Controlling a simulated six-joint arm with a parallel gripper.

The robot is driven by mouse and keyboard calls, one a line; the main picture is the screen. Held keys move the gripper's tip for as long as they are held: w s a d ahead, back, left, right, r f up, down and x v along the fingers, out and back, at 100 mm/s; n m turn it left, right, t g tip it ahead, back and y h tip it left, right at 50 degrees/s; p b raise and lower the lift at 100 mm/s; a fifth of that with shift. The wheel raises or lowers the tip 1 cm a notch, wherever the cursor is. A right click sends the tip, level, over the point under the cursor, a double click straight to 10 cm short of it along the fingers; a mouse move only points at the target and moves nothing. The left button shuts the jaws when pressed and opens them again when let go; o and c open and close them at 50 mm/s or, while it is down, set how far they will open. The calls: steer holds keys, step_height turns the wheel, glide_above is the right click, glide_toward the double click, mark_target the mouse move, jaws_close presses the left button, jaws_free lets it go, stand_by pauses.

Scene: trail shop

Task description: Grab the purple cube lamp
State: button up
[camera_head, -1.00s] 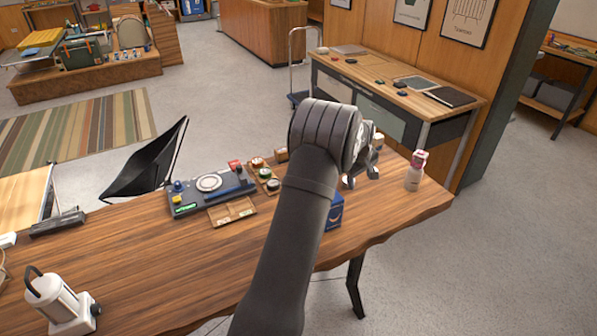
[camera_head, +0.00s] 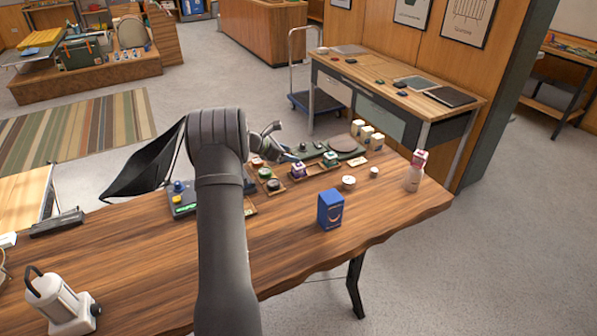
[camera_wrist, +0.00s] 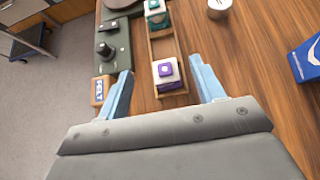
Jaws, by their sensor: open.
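The purple cube lamp (camera_wrist: 165,71) is a small white cube with a purple top panel. It sits at the near end of a narrow wooden tray (camera_wrist: 154,50) in the wrist view, and also shows in the head view (camera_head: 298,170). My gripper (camera_wrist: 160,90) is open, with one blue finger on each side of the lamp and apart from it. In the head view my gripper (camera_head: 285,145) hangs over the back of the table, partly hidden behind my arm. A teal-topped cube (camera_wrist: 155,14) stands at the tray's far end.
A dark green board with a knob (camera_wrist: 107,52) lies left of the tray in the wrist view. The front middle of the table is clear.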

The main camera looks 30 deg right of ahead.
mark_target(296, 164)
step_height(296, 164, down, 4)
steer(key=shift+r, duration=0.1)
steer(key=x, duration=0.5)
steer(key=shift+c, duration=0.2)
steer(key=c, duration=1)
